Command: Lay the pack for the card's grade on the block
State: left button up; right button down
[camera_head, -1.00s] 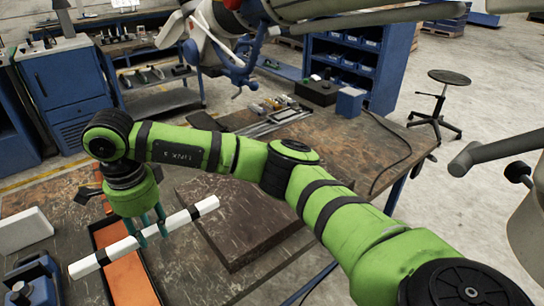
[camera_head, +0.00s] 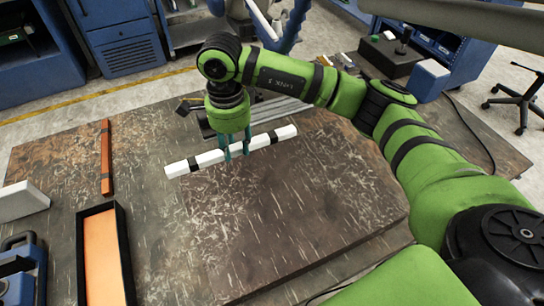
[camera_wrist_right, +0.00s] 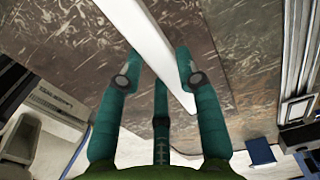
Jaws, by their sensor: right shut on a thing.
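My right gripper (camera_head: 236,146) is shut on a long white pack (camera_head: 210,159) with black bands. The pack is over the far part of the block (camera_head: 300,220), a broad, low brown slab; I cannot tell whether it touches it. In the right wrist view, the white pack (camera_wrist_right: 145,35) runs between the teal fingers (camera_wrist_right: 160,80). An orange pack (camera_head: 105,165) with a dark band lies on the table to the left. I cannot make out the card. My left gripper is not in view.
A black-walled tray with an orange floor (camera_head: 103,262) stands left of the block. A white box (camera_head: 22,201) and a blue device (camera_head: 22,270) are at the left edge. A blue-and-white box (camera_head: 430,78) stands at the far right. The block's near part is bare.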

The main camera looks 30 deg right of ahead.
jog(key=p, duration=0.2)
send_over(266, 173)
notch_tip(266, 173, down, 4)
jog(key=shift+w+a+r, duration=0.1)
jog(key=shift+r, duration=0.1)
jog(key=shift+f, duration=0.15)
notch_tip(266, 173, down, 3)
jog(key=shift+f+p, duration=0.1)
jog(key=shift+p, duration=0.6)
jog(key=shift+f, duration=0.45)
jog(key=shift+f, duration=0.15)
jog(key=c, duration=0.9)
grip_release()
jog(key=shift+o, duration=0.2)
